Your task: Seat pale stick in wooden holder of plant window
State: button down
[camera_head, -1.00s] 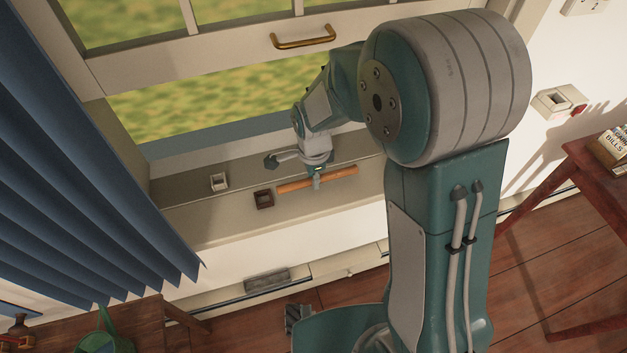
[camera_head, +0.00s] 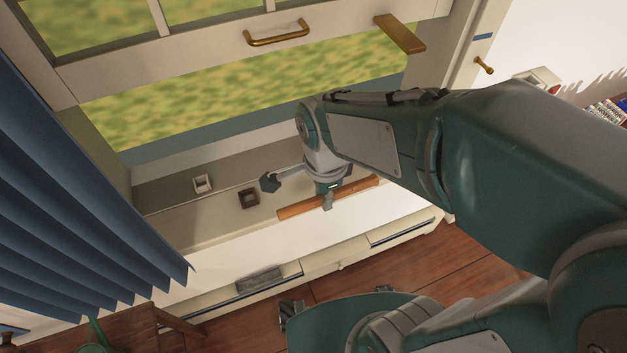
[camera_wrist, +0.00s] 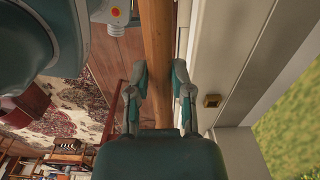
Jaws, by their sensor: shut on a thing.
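My gripper (camera_head: 328,198) is shut on an orange-brown wooden stick (camera_head: 295,211) near the stick's middle. That end is apart from the holder. In the wrist view the stick (camera_wrist: 156,45) runs up between the two fingers (camera_wrist: 160,95). A small brown square socket (camera_wrist: 212,100) shows right of the fingers. A white square holder (camera_head: 203,184) sits on the sill left of the dark one.
A blue pleated curtain (camera_head: 70,180) hangs at the left. The raised window sash with a brass handle (camera_head: 277,35) is above the sill (camera_head: 170,220). Drawers (camera_head: 330,263) are below. The sill around both holders is clear.

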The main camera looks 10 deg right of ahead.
jog(key=shift+s+r, duration=0.1)
jog(key=shift+s, duration=0.05)
jog(key=w+a+f, duration=0.2)
jog(key=w+f, duration=0.2)
jog(key=w, duration=0.5)
send_over(297, 183)
jog(key=s, duration=0.1)
jog(key=f, duration=0.4)
jog(key=shift+s+d+f, duration=0.15)
jog(key=shift+d+f, duration=0.05)
jog(key=shift+d, duration=0.05)
jog(key=f, duration=0.1)
jog(key=w+f, duration=0.1)
jog(key=f, duration=0.1)
jog(key=shift+w+a+f, duration=0.15)
jog(key=shift+f, duration=0.5)
jog(key=shift+f, duration=0.2)
jog(key=c, duration=0.5)
grip_release()
